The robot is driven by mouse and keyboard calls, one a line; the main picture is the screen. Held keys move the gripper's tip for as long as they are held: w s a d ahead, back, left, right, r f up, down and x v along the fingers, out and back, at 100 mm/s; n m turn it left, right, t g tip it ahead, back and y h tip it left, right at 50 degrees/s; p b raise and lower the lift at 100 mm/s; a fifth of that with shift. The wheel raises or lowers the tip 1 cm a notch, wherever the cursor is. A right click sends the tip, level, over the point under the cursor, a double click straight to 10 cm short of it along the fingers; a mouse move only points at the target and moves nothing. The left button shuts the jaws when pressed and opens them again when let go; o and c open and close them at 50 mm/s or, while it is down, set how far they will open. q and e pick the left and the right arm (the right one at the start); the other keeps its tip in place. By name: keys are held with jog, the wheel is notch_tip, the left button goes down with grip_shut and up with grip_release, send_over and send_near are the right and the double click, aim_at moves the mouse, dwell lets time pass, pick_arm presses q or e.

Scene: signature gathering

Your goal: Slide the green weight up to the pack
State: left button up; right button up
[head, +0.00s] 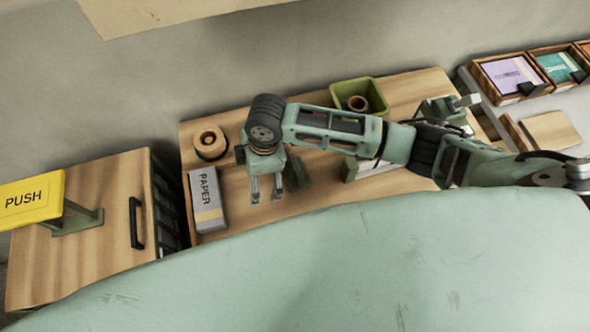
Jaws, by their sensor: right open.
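The pack (207,201), a grey and white block marked PAPER, lies near the left edge of the wooden table. A dark green block (298,172), which looks like the green weight, sits to the right of the pack and apart from it. My right gripper (266,192) reaches in from the right and points down between the two. Its fingers are open with nothing seen between them. The wrist and forearm hide part of the table and may cover part of the green block. My left gripper is not in view.
A roll (209,143) stands behind the pack. A green bin (358,94) with a roll inside is at the back. A yellow PUSH sign (31,199) stands on a cabinet at left. Trays (511,77) sit at right. My pale green body covers the front.

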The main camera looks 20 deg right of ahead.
aim_at(296, 166)
jog(key=shift+a, duration=0.1)
jog(key=shift+w+a, duration=0.15)
jog(key=shift+a, duration=2.5)
jog(key=shift+w+a+b, duration=0.1)
jog(key=shift+a+b, duration=0.2)
jog(key=shift+a, duration=2.2)
jog(key=shift+d+r+p, duration=0.1)
jog(key=shift+d+p, duration=0.5)
jog(key=shift+d, duration=0.15)
jog(key=d+p, duration=0.1)
jog(key=d, duration=0.1)
jog(key=d+p, duration=0.1)
jog(key=d, duration=0.2)
jog(key=d+p, duration=0.2)
jog(key=shift+s+d, duration=0.25)
jog(key=shift+d, duration=0.05)
jog(key=d, duration=0.2)
jog(key=shift+d, duration=0.75)
jog(key=shift+s+d, duration=0.15)
jog(key=shift+d, duration=1.75)
jog(key=shift+s+d, duration=0.15)
jog(key=shift+d, duration=1.75)
